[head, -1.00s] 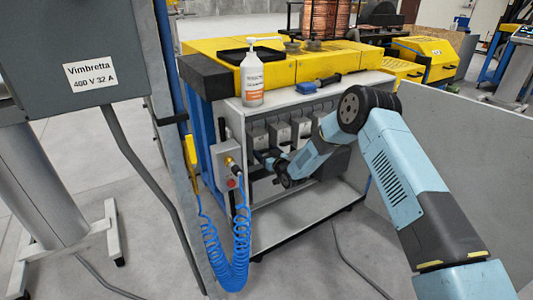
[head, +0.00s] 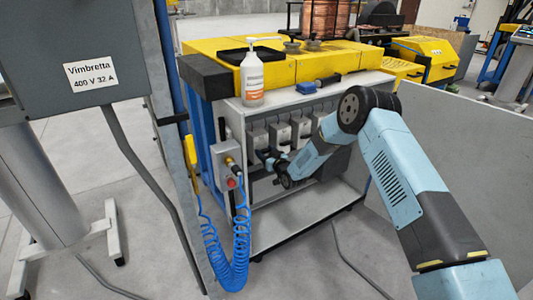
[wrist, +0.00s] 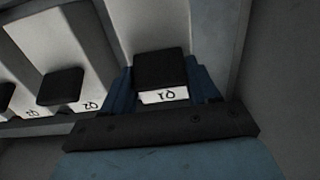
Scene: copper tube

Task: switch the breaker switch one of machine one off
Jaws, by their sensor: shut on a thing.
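A row of several grey breaker units (head: 279,133) hangs in the open white cabinet in the head view. My gripper (head: 268,163) reaches in from the right at the leftmost unit; its fingertips are small and partly hidden there. In the wrist view, my gripper (wrist: 163,88) has its blue fingers on both sides of a black breaker switch (wrist: 160,68). It is shut on this switch, which has a white label (wrist: 163,97) at its lower edge. A second black switch (wrist: 60,86) sits to the left, clear of the fingers.
A white pump bottle (head: 252,80) and a blue object (head: 306,87) stand on top of the cabinet. A grey control box (head: 229,168) with a coiled blue hose (head: 240,245) is left of my gripper. A grey wall (wrist: 288,95) lies right of the switch.

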